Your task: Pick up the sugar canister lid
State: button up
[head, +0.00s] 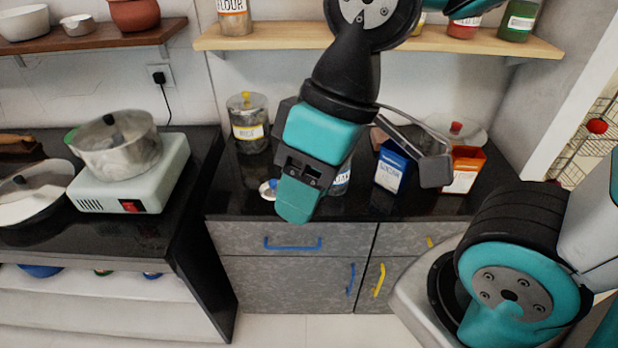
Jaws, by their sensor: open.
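My gripper (365,185) hangs over the counter in the middle of the head view, its jaws open. A canister (342,181) with a pale label stands just behind it; the label's end looks like "AR", but most of the canister is hidden by the gripper. A small round white-and-blue piece (267,190), possibly the sugar canister lid, lies on the counter left of the gripper. Its right side is covered by the gripper. I see nothing held in the jaws, though the space between them is partly hidden.
A glass canister (247,127) with a yellow-knobbed lid stands at the back left. A blue box (391,170) and an orange box (462,172) stand on the right, near a clear lid with a red knob (456,128). A pot (116,146) sits on the cooker at left. A shelf (300,38) runs above.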

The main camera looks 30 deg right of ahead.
aim_at(268, 191)
jog(key=u, duration=0.55)
jog(key=k, duration=0.65)
jog(key=u, duration=0.75)
jog(key=i, duration=0.55)
jog(key=z, duration=0.65)
jog(key=i, duration=0.55)
jog(key=z, duration=0.6)
